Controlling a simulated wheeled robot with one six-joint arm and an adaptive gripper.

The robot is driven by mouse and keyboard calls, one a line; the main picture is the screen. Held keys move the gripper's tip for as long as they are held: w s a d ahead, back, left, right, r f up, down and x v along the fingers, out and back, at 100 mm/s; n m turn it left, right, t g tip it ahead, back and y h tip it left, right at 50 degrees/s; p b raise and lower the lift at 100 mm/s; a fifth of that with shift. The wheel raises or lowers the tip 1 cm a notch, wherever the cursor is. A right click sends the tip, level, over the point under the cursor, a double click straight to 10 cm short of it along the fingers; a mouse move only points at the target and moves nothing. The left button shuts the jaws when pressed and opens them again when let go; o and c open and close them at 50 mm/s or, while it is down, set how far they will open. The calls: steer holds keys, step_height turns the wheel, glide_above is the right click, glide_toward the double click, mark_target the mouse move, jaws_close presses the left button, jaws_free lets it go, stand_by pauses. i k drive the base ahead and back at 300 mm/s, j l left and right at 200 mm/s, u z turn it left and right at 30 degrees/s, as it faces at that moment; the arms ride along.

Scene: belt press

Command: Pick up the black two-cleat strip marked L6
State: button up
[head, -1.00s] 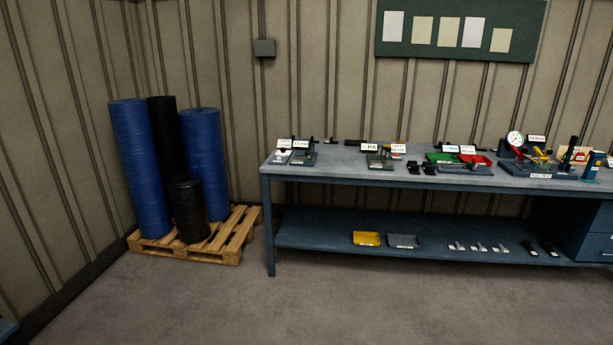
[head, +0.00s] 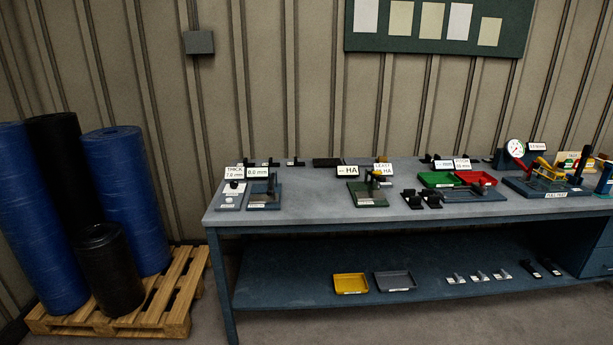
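Two small black pieces with raised parts, which look like cleat strips, lie side by side near the bench's front edge: a left one (head: 412,199) and a right one (head: 433,199). More small dark pieces stand along the back edge of the bench, one of them at the back left (head: 270,162). All are too small to read, so I cannot tell which one is marked L6. My gripper is not in view.
The long blue-grey bench (head: 310,192) holds gauges, labelled stands, a green tray (head: 436,179) and a red tray (head: 476,178). Its lower shelf has a yellow tray (head: 350,284) and a grey tray (head: 394,281). A pallet (head: 150,305) with rolls stands at left.

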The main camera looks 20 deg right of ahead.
mark_target(432, 201)
steer(key=i+z, duration=0.15)
steer(key=i, duration=0.4)
steer(key=i+j+z, duration=0.15)
steer(key=i, duration=0.4)
steer(key=i+j+z, duration=0.1)
steer(key=i, duration=0.45)
steer(key=i+j+z, duration=0.25)
steer(key=i+z, duration=0.25)
steer(key=i+j+z, duration=0.25)
steer(key=z, duration=0.2)
steer(key=i+j+z, duration=0.3)
steer(key=j+z, duration=0.2)
steer(key=j, duration=0.25)
steer(key=i+j+z, duration=0.15)
steer(key=k+j+z, duration=0.1)
steer(key=k, duration=0.5)
steer(key=k+j+z, duration=0.1)
steer(key=k+j, duration=0.15)
steer(key=k, duration=0.4)
steer(key=k+j+z, duration=0.1)
steer(key=k, duration=0.5)
